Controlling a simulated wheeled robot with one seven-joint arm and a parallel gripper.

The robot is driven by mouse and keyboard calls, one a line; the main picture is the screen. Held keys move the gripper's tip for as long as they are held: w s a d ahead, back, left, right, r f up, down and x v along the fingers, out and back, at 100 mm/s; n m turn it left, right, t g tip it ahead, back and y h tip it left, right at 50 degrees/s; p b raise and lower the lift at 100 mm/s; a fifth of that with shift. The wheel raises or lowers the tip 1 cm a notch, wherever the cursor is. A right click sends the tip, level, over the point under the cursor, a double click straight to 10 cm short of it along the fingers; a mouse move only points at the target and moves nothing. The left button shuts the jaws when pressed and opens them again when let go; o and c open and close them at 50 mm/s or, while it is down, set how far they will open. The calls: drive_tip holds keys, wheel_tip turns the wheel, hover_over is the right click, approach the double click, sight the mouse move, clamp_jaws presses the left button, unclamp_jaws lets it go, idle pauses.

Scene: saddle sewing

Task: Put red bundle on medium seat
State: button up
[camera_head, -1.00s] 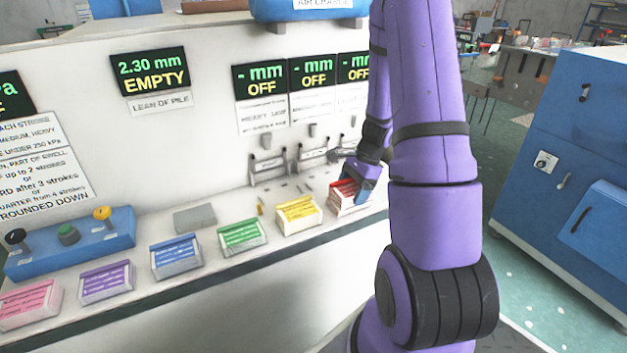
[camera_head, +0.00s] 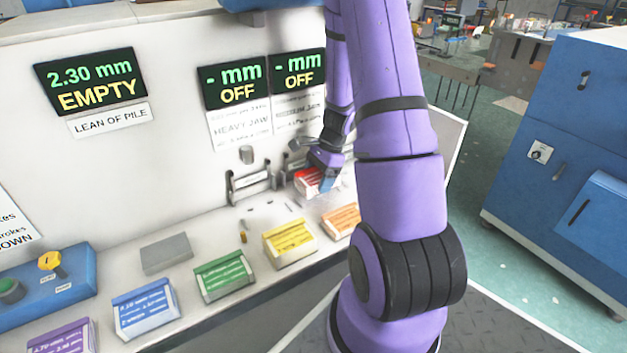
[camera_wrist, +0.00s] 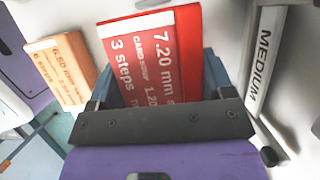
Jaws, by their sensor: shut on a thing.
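The red bundle (camera_wrist: 182,45), with a label reading 7.20 mm and 3 steps, is clamped in my gripper (camera_wrist: 160,92) in the wrist view. In the head view the red bundle (camera_head: 307,182) hangs from my gripper (camera_head: 325,172), above the counter, near the back panel. The medium seat, marked by a white plate reading MEDIUM (camera_wrist: 263,62), is at the right of the wrist view, apart from the bundle. In the head view my arm and gripper partly hide the seat area.
An orange bundle (camera_head: 341,220) stands on the counter below my gripper. Yellow (camera_head: 289,243), green (camera_head: 224,277) and blue (camera_head: 144,308) bundles line the counter's front edge. The heavy seat (camera_head: 250,183) is on the panel to the left. A blue cabinet (camera_head: 560,160) stands at right.

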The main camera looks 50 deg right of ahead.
drive_tip(key=shift+f, duration=1.6)
drive_tip(key=shift+f, duration=0.15)
drive_tip(key=o, duration=1.1)
drive_tip(key=shift+c, duration=0.2)
drive_tip(key=shift+s, duration=0.1)
